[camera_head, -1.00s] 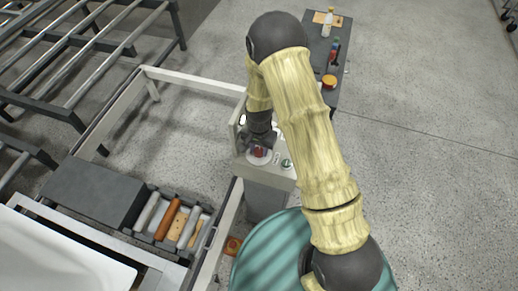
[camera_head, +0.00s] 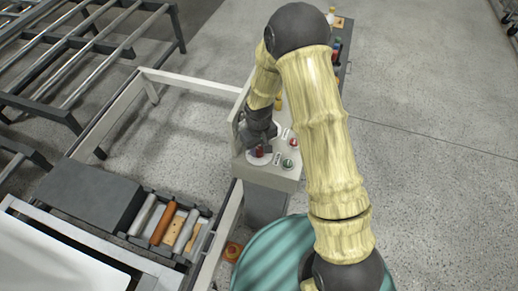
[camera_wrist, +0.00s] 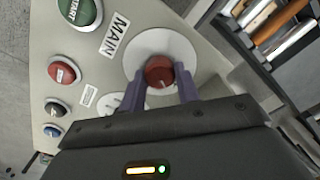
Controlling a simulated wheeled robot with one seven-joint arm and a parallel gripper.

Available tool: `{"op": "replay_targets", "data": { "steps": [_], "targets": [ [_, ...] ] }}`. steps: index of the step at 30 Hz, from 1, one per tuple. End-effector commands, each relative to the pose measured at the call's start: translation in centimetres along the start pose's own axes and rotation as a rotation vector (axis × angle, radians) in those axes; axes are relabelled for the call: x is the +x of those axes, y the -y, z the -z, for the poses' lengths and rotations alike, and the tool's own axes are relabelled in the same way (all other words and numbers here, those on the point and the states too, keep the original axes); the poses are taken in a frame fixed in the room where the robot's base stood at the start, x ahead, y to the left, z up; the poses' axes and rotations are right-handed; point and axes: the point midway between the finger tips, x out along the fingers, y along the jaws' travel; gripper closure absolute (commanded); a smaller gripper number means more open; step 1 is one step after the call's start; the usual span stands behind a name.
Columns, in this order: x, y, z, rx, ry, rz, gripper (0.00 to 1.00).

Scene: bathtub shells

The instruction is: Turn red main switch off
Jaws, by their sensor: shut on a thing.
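The red main switch (camera_wrist: 159,72) is a round red knob on a white disc, beside a label reading MAIN, on a pale control box (camera_head: 272,176). In the head view the red switch (camera_head: 259,152) shows just below my gripper (camera_head: 257,147). In the wrist view my gripper (camera_wrist: 160,80) has its two fingers on either side of the knob, shut on it. A small light mark shows on the knob's face. Part of the knob's lower side is hidden by the fingers and the gripper body.
A green START button (camera_wrist: 82,10), a red button (camera_wrist: 62,72) and other buttons sit beside the switch on the panel. A tray of rollers (camera_head: 172,225) stands at the left. A teal round drum (camera_head: 270,258) stands in front.

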Motion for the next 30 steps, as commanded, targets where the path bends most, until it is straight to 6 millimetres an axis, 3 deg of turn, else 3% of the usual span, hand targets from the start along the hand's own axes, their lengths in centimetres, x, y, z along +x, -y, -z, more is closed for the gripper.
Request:
{"op": "replay_targets", "data": {
  "steps": [15, 30],
  "targets": [
    [-0.18, 0.12, 0.29, -0.417, -0.009, -0.001, 0.91],
    [-0.23, 0.16, 0.33, -0.516, -0.010, -0.002, 0.91]
  ]
}}
